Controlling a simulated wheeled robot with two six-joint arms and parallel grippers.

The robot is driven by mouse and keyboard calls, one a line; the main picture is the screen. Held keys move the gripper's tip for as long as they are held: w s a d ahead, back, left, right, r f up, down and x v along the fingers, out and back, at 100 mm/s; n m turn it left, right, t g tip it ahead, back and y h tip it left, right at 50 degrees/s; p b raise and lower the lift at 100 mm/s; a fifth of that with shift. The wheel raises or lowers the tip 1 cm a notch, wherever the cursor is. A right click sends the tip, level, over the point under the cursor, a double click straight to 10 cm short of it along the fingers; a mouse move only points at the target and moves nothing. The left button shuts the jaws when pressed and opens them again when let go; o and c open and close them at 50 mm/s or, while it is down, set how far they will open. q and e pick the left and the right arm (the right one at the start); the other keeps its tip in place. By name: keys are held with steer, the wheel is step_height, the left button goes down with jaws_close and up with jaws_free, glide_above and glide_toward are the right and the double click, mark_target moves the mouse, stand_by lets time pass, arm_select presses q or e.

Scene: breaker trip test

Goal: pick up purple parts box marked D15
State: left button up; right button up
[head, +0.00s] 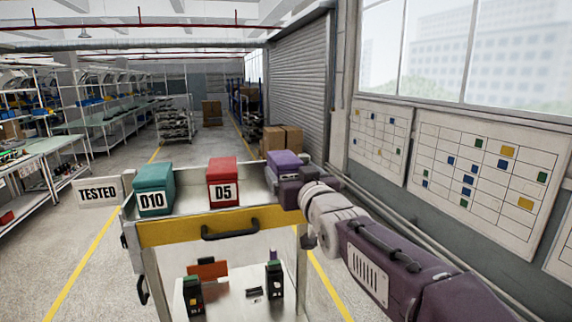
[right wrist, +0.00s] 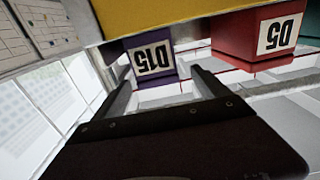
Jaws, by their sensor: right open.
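The purple parts box (head: 283,160) stands at the right end of the cart's top tray in the head view. My right gripper (head: 289,180) hides most of its front there. In the right wrist view, which is upside down, the purple box (right wrist: 151,58) shows its white D15 label. The open right gripper (right wrist: 160,76) faces that label, its two fingers pointing at the box near its left and right sides. I cannot tell whether they touch it. My left gripper is out of view.
A red box marked D5 (head: 222,183) and a teal box marked D10 (head: 154,190) stand on the same tray. The yellow cart front (head: 190,231) has a black handle (head: 230,231). A TESTED sign (head: 98,192) is at the left. A wall runs along the right.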

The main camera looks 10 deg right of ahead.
mark_target(289, 171)
steer(key=shift+w+r, duration=0.15)
steer(key=shift+w, duration=0.35)
steer(key=w, duration=0.1)
steer(key=w+p, duration=0.1)
steer(key=w, duration=0.1)
steer(key=shift+w+a+f, duration=0.15)
steer(key=shift+f, duration=0.2)
steer(key=w+p, duration=0.3)
steer(key=shift+w+d, duration=0.15)
steer(key=shift+d, duration=0.05)
steer(key=shift+w+p, duration=0.3)
steer(key=shift+p, duration=0.05)
steer(key=shift+s+d, duration=0.1)
steer(key=shift+s, duration=0.05)
steer(key=shift+w+f, duration=0.2)
steer(key=shift+w, duration=0.1)
steer(key=c, duration=1.8)
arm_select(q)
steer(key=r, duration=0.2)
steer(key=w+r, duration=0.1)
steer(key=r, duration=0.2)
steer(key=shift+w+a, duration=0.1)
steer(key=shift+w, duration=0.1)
arm_select(e)
steer(key=shift+s+r, duration=0.1)
